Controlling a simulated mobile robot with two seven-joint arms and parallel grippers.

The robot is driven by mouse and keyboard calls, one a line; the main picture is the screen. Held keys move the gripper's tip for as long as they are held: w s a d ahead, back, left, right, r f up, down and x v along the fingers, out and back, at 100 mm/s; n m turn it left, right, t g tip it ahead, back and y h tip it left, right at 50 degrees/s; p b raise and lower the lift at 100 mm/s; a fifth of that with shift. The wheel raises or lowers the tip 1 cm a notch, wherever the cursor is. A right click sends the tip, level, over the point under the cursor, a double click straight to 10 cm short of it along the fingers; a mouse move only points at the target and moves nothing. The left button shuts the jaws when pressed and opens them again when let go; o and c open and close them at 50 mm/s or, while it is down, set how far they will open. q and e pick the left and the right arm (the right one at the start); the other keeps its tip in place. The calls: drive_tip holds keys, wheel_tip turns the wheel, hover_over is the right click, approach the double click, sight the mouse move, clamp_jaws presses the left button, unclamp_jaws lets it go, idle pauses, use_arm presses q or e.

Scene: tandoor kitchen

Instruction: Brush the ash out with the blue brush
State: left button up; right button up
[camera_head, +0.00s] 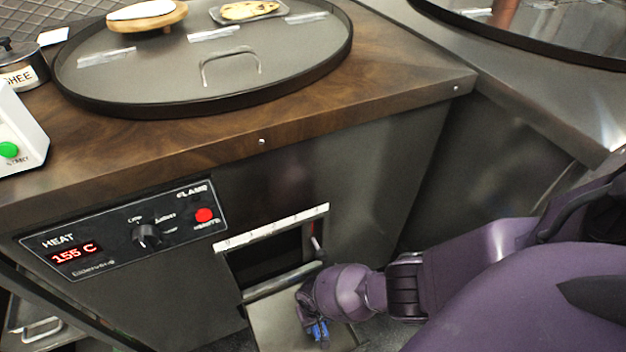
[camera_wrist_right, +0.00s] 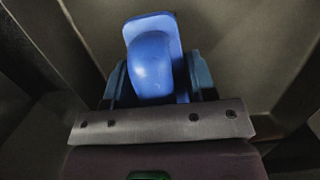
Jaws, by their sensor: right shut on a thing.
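My right gripper (camera_head: 314,326) is at the ash opening (camera_head: 268,255) in the front of the tandoor cabinet, low and right of the control panel. It is shut on the blue brush (camera_wrist_right: 152,62). In the right wrist view, the rounded blue body of the brush sits between the two fingers of the gripper (camera_wrist_right: 158,88). In the head view only a small blue part of it shows, and its bristles cannot be made out. A light metal tray or flap (camera_head: 275,325) lies below the opening. I cannot make out any ash. My left gripper is not in view.
The control panel (camera_head: 120,228) reads 155 C, with a knob and a red button. The wooden counter (camera_head: 300,118) overhangs the cabinet front. A large round lid (camera_head: 150,75) on it carries a board with bread and a tray. Grey metal walls surround the brush in the wrist view.

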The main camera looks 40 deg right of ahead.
drive_tip(key=shift+t, duration=0.3)
drive_tip(key=r, duration=0.1)
drive_tip(key=w+r, duration=0.1)
drive_tip(key=r+p, duration=0.1)
drive_tip(key=r, duration=0.1)
drive_tip(key=shift+w+d, duration=0.35)
drive_tip(key=shift+w, duration=0.05)
drive_tip(key=shift+r+p, duration=0.45)
drive_tip(key=shift+r, duration=0.15)
drive_tip(key=shift+r+p, duration=0.85)
drive_tip(key=shift+r, duration=0.55)
drive_tip(key=shift+s+r, duration=0.1)
drive_tip(key=shift+s, duration=0.2)
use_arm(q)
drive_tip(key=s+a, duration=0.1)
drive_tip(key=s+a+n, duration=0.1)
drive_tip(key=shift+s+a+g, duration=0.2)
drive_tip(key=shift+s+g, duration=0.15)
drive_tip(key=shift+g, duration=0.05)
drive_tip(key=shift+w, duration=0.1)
